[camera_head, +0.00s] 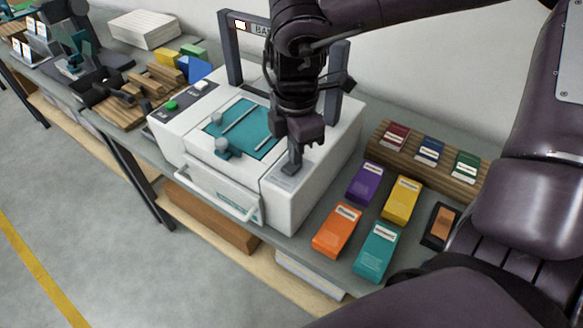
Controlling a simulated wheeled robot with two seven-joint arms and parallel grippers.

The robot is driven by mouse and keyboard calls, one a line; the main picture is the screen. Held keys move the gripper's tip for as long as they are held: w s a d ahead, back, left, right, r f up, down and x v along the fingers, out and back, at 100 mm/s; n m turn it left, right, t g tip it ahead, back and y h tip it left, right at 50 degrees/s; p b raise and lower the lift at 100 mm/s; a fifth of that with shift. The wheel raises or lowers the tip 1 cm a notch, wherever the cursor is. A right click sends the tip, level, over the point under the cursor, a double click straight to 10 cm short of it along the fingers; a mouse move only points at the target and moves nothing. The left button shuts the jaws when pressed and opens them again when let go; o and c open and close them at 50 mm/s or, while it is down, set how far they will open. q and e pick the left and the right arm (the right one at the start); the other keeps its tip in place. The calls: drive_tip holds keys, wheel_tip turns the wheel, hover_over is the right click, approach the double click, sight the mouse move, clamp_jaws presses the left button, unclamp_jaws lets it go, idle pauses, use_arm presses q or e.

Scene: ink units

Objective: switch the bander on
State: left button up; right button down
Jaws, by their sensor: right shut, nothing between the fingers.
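The bander (312,190) is a white machine on the grey table, with a dark arch marked "BA…" behind it and a teal bed on top. A green button (170,105) and a white button (201,85) sit on a dark strip at its left side. My right gripper (291,168) is shut and empty. It points down at a grey panel (286,180) on the bander's right front top, at or just above it; I cannot tell whether it touches. The gripper hides whatever lies directly under its tips. My left gripper is not in view.
Purple (365,184), yellow (400,200), orange (337,231) and teal (377,251) packs lie right of the bander. A wooden rack (377,150) with small ink packs stands behind them. Wooden blocks (167,75) and a dark device (70,45) are at the left.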

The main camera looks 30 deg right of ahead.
drive_tip(key=shift+f, duration=0.45)
drive_tip(key=shift+s, duration=0.25)
drive_tip(key=shift+r, duration=0.4)
drive_tip(key=r+p, duration=0.4)
drive_tip(key=r, duration=0.2)
drive_tip(key=shift+w+r, duration=0.2)
drive_tip(key=shift+f, duration=0.1)
